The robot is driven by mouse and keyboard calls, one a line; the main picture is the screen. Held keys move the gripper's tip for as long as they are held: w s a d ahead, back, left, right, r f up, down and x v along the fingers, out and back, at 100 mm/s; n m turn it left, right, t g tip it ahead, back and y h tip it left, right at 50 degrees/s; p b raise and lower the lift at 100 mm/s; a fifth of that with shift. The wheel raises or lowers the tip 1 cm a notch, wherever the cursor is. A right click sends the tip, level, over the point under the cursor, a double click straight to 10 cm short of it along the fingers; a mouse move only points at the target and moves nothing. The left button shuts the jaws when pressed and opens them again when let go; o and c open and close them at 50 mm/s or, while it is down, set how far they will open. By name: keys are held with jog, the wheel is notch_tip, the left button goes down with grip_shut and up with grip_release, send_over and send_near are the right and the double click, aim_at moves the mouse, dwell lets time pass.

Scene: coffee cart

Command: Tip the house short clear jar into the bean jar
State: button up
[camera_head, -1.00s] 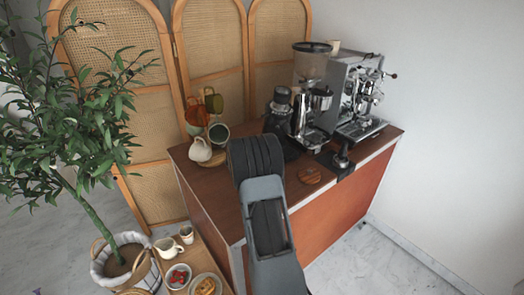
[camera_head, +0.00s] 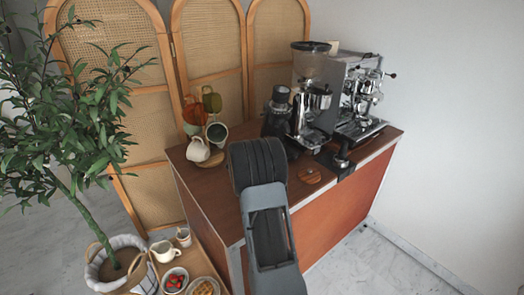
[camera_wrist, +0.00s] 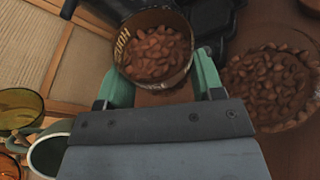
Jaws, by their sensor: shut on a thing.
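The house short clear jar (camera_wrist: 154,48) is full of brown beans and has HOUSE lettering on its side; I see it in the wrist view. My gripper (camera_wrist: 160,82) is shut on it, with one green finger on each side. A second round vessel of beans (camera_wrist: 272,86), apparently the bean jar, is at the right of the wrist view, apart from the held jar. The beans still lie inside the held jar. In the head view my arm hides the gripper and both jars.
The wooden counter (camera_head: 225,200) carries a grinder (camera_head: 306,100), an espresso machine (camera_head: 358,95), a dark tamper (camera_head: 341,158) and a round wooden piece (camera_head: 311,176). A white pitcher (camera_head: 198,150) and coloured cups stand at the back left. A potted plant (camera_head: 115,265) is at far left.

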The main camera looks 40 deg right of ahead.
jog(key=shift+s+f+m+b, duration=0.2)
jog(key=shift+s+f+b, duration=0.15)
jog(key=shift+f+b, duration=0.2)
jog(key=shift+s+f+m+b, duration=0.2)
jog(key=shift+s+f+b, duration=0.1)
jog(key=shift+f+b, duration=0.2)
jog(key=shift+a+r+m+t+h+b, duration=0.1)
jog(key=shift+r+m+t+h+b, duration=0.15)
jog(key=shift+m+b, duration=0.55)
jog(key=shift+a+r+m+t+h+b, duration=0.15)
jog(key=shift+m+h+b, duration=0.3)
jog(key=shift+b, duration=0.5)
jog(key=shift+d+r+m+h+b, duration=0.15)
jog(key=shift+m+b, duration=0.35)
jog(key=shift+b, duration=1.15)
jog(key=shift+a+r+m+h+b, duration=0.15)
jog(key=shift+m+b, duration=0.3)
jog(key=shift+b, duration=1.15)
jog(key=shift+s+d+r+m+h+b, duration=0.1)
jog(key=shift+r+m+h+b, duration=0.5)
jog(key=shift+b, duration=1.55)
jog(key=shift+s+d+r+m+h+b, duration=0.15)
jog(key=shift+m+b, duration=0.9)
jog(key=shift+b, duration=1.15)
jog(key=shift+a+r+m+h+b, duration=0.1)
jog(key=shift+r+m+h+b, duration=0.2)
jog(key=shift+m+b, duration=1.2)
